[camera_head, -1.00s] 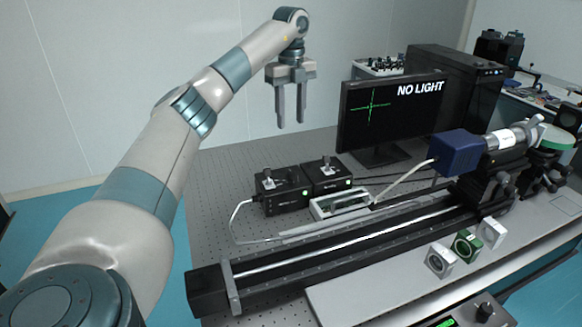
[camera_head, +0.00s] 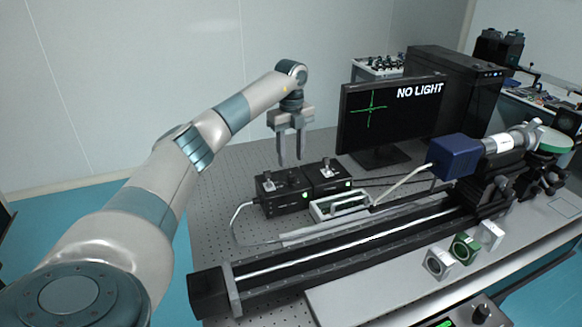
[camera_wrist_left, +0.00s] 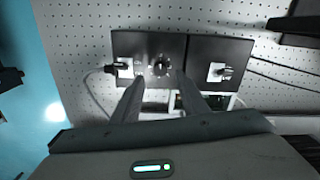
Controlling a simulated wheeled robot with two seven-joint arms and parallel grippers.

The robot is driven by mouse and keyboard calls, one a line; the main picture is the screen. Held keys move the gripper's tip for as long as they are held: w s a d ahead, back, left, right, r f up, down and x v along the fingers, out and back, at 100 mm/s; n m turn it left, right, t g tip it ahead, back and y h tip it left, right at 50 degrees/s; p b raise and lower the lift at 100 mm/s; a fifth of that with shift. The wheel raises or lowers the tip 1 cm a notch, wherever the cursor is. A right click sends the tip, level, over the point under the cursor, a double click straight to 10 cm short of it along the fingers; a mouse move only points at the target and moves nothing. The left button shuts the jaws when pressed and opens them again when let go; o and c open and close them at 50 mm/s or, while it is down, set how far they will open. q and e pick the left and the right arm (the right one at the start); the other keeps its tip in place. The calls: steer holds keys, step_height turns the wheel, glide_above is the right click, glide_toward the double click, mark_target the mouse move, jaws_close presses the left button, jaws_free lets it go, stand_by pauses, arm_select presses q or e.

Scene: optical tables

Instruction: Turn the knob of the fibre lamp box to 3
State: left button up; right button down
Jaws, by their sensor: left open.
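Two black boxes stand side by side on the perforated table. The left one (camera_head: 282,200), also in the left wrist view (camera_wrist_left: 125,45), has a small dark round knob (camera_wrist_left: 161,66) on top, beside a pale plate with a lever. The right box (camera_head: 328,181) has a similar plate and lever. I cannot read which box is the fibre lamp box, or the knob's setting.
A monitor (camera_head: 390,125) showing "NO LIGHT" stands behind right. A white-framed tray (camera_head: 340,207) and a long black rail (camera_head: 330,255) lie in front of the boxes. A blue box (camera_head: 455,157) sits on the right. Another knob (camera_head: 482,311) shows at the lower right edge.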

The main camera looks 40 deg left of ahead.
mark_target(291, 174)
arm_select(q)
steer(key=shift+f+p, duration=0.7)
steer(key=shift+f, duration=2.3)
steer(key=shift+c, duration=0.6)
jaws_close()
